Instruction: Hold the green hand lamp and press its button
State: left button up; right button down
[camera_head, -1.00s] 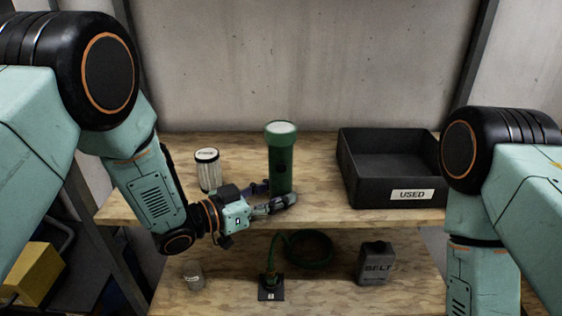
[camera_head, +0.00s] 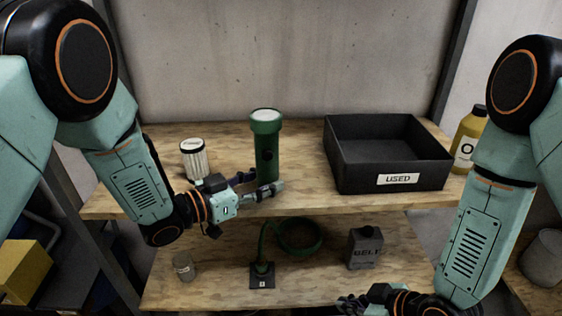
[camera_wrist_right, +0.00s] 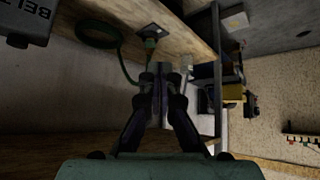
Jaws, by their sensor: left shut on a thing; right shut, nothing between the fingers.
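The green hand lamp (camera_head: 266,142) stands upright on the upper wooden shelf, its pale lens facing up. A dark round spot, perhaps the button (camera_head: 268,154), shows on its front. My left gripper (camera_head: 262,188) is shut around the lower part of the lamp and hides its base. My right gripper (camera_head: 352,304) is low at the bottom edge of the head view, in front of the lower shelf and well away from the lamp. In the right wrist view its fingers (camera_wrist_right: 160,80) are together with nothing between them.
A black bin labelled USED (camera_head: 345,178) stands right of the lamp, a white ribbed canister (camera_head: 194,160) left of it. The lower shelf holds a green hose or cable (camera_head: 300,250), a grey BELT container (camera_head: 365,249) and a small jar (camera_head: 184,267). A yellow bottle (camera_head: 467,140) stands at the right.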

jog(key=w+a+r+n+t+y, duration=0.1)
jog(key=w+a+r+n+y, duration=0.15)
jog(key=w+r+n, duration=0.35)
jog(key=w+a+r+n+t+y, duration=0.1)
jog(key=w+r+n+y, duration=0.3)
jog(key=r, duration=0.5)
notch_tip(320, 180, up, 11)
jog(key=s+n+g+y, duration=0.2)
jog(key=n+g+y, duration=0.2)
jog(key=n, duration=1)
jog(key=shift+s+d+y, duration=0.2)
jog(key=shift+y, duration=0.45)
jog(key=shift+a, duration=0.15)
